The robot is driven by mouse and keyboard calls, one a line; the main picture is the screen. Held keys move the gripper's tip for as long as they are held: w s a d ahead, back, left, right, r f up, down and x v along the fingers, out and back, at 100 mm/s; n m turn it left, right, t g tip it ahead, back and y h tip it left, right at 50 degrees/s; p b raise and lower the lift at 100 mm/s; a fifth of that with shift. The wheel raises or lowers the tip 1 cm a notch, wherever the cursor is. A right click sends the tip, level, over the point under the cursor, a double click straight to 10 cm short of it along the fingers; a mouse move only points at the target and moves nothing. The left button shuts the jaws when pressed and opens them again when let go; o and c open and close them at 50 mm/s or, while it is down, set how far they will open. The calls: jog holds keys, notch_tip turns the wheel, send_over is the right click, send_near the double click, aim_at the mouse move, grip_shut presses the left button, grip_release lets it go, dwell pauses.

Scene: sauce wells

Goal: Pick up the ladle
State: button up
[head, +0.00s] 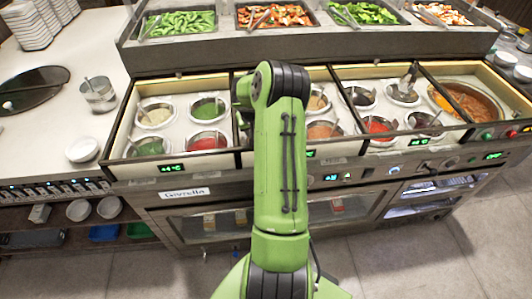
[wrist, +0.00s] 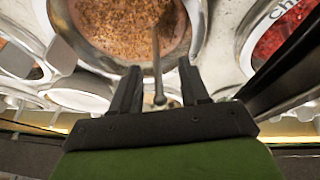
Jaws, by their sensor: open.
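In the wrist view, a ladle (wrist: 157,52) with a thin grey handle and a small rounded end stands in a round well of brown, crumbly sauce (wrist: 112,28). Its bowl is not visible in the sauce. My gripper (wrist: 159,72) is open, with one dark finger on each side of the handle's end. Both fingers look apart from the handle. In the head view, my green arm hides the gripper and the middle wells, so I cannot pick out this ladle there.
A red sauce well (wrist: 277,38) lies to the right in the wrist view. In the head view, the counter holds several sauce wells, including a red one (head: 207,140) and a large orange-brown pot (head: 470,103). Trays of greens (head: 180,23) stand on the raised shelf behind.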

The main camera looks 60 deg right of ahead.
jog(key=shift+c, duration=0.3)
grip_shut()
jog(key=shift+r, duration=0.1)
notch_tip(320, 180, up, 10)
jog(key=shift+p, duration=1)
